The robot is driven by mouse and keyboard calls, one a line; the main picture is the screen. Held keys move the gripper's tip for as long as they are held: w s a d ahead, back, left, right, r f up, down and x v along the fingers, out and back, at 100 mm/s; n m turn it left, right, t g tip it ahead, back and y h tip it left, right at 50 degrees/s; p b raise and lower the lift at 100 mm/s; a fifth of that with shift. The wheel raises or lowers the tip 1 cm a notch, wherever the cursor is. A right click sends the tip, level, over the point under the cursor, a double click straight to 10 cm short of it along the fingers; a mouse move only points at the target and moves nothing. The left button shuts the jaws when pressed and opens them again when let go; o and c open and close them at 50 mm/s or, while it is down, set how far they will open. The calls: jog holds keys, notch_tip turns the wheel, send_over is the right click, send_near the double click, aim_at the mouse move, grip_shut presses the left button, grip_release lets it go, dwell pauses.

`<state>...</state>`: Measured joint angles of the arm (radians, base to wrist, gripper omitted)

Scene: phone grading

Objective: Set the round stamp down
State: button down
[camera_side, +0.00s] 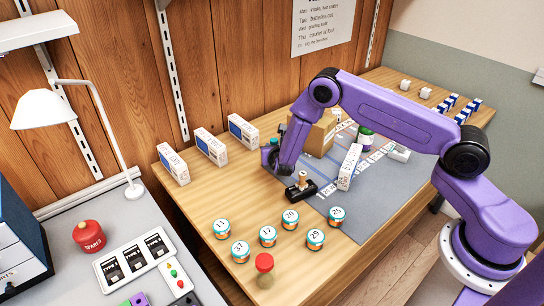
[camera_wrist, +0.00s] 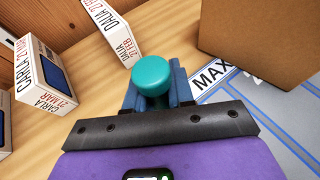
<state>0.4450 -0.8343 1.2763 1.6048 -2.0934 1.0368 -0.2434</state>
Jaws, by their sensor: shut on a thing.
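The round stamp shows in the wrist view as a rounded teal knob (camera_wrist: 153,75) between the two blue fingers of my gripper (camera_wrist: 153,92). My gripper is shut on it. In the side view my gripper (camera_side: 270,157) is low at the back of the wooden table, left of the cardboard box, and the stamp's teal top (camera_side: 273,142) just shows there. The stamp's lower end is hidden, so I cannot tell whether it touches the table.
Labelled white boxes (camera_side: 211,147) stand to the left. The cardboard box (camera_side: 315,135) is close on the right, by the grey-blue mat (camera_side: 375,190). A wooden-handled stamp (camera_side: 302,183) on a black base and several numbered jars (camera_side: 267,235) are in front.

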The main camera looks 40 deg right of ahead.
jog(key=shift+w+f, duration=0.35)
jog(key=shift+f, duration=1.55)
jog(key=shift+f, duration=0.15)
jog(key=c, duration=1)
grip_release()
jog(key=shift+s+a+r, duration=0.3)
jog(key=shift+s+r, duration=0.05)
jog(key=shift+s, duration=0.1)
jog(key=v, duration=1.1)
